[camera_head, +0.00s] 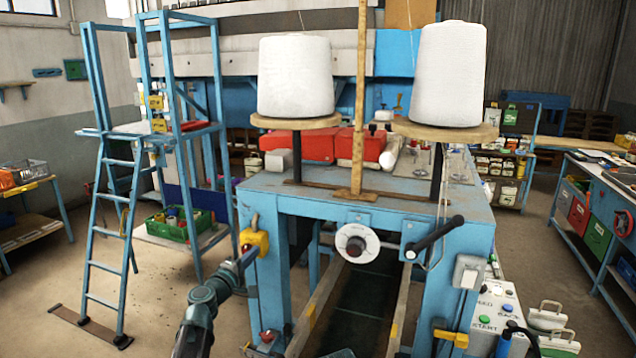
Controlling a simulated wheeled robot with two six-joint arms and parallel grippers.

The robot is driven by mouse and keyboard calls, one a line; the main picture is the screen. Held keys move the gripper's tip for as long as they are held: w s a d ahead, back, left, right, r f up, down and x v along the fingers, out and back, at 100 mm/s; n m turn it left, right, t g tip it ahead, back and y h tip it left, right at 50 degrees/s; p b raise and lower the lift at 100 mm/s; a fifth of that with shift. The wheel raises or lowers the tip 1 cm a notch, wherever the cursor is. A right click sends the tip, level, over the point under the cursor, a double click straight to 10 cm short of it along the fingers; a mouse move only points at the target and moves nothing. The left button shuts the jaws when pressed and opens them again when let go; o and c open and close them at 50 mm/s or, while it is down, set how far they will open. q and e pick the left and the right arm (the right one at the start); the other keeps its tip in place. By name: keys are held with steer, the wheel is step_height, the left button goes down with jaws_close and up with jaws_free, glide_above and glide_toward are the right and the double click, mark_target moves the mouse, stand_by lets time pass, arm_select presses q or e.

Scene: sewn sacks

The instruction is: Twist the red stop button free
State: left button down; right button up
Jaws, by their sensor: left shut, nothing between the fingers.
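A yellow switch box (256,241) is fixed to the left front leg of the blue machine. A small part of the red stop button (246,247) shows on its left face. My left gripper (248,258) is shut with its tips at the button, in front of it and hiding most of it. I cannot tell whether the tips touch it. Its dark arm comes up from the bottom edge. A blue and black part at the bottom right looks like my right gripper (505,340), beside the grey control panel; its fingers are not clear.
The blue machine frame (390,192) carries two white thread cones on wooden discs. A black crank handle (435,237) juts out at its front. A control panel (496,308) with green and blue buttons stands lower right. Floor is free left of the arm, before the blue ladder (105,230).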

arm_select(q)
steer(key=shift+w+a+f, duration=0.15)
steer(key=shift+a, duration=0.25)
stand_by(0.8)
steer(key=shift+f+b, duration=0.5)
steer(key=shift+b, duration=0.15)
steer(key=shift+f, duration=0.2)
steer(key=shift+s+d+f, duration=0.1)
steer(key=shift+s+d, duration=0.1)
steer(key=shift+d, duration=0.15)
steer(key=v, duration=0.6)
steer(key=shift+d, duration=0.15)
